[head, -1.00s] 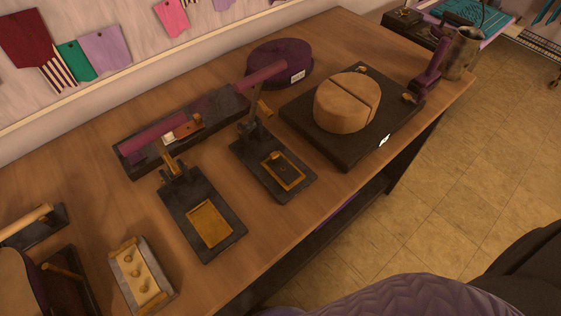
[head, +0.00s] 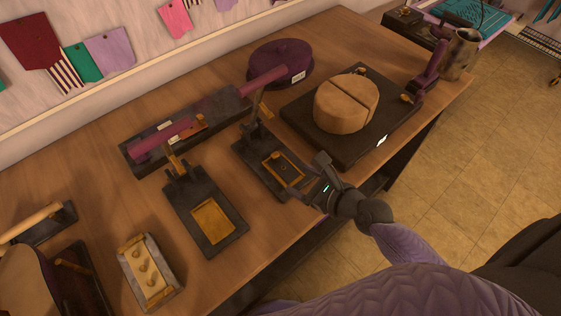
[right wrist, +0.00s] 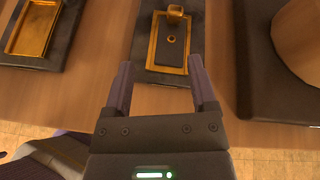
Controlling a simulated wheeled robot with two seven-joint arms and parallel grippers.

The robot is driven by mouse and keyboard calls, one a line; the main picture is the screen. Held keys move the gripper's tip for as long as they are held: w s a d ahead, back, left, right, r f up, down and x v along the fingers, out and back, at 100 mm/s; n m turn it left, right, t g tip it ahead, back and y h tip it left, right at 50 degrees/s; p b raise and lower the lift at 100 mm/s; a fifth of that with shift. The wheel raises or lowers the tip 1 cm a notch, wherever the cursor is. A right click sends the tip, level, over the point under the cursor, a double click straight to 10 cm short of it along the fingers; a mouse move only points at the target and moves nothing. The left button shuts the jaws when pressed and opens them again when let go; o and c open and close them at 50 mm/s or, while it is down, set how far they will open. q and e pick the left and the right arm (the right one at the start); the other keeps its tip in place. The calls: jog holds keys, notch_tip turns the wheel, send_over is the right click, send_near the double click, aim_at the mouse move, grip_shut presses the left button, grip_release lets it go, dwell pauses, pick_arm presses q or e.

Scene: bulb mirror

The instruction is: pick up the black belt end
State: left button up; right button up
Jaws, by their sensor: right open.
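A small dark strip, which looks like the black belt end (head: 284,168), lies inside the brass frame of the middle hand press (head: 253,150). In the right wrist view the belt end (right wrist: 174,50) is flat and dark, with a small brass ring or stud on it. My right gripper (head: 306,175) is open and empty, at the front right edge of that press. In the right wrist view its two fingers (right wrist: 160,75) point at the brass frame, one toward each side of it. Their height above it is hard to tell. My left gripper is not in view.
A second press with an empty brass plate (head: 212,220) stands to the left. A black board (head: 345,155) with a round split block (head: 345,103) stands to the right. The press's upright lever (head: 256,110) rises behind the frame. The table's front edge is close.

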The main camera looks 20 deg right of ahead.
aim_at(278, 156)
jog(key=w+m, duration=0.1)
jog(key=w+d+m+t, duration=0.1)
jog(key=m, duration=0.1)
jog(key=shift+w+d+h, duration=0.1)
jog(key=shift+d+h, duration=0.1)
jog(key=shift+h, duration=0.1)
jog(key=b+x, duration=0.1)
jog(key=x, duration=0.2)
jog(key=b+x, duration=0.1)
jog(key=x, duration=0.2)
jog(key=b+x, duration=0.1)
jog(key=x, duration=0.1)
jog(key=shift+w+a, duration=0.3)
jog(key=shift+a, duration=0.25)
jog(key=shift+r, duration=0.1)
jog(key=shift+c, duration=0.4)
grip_shut()
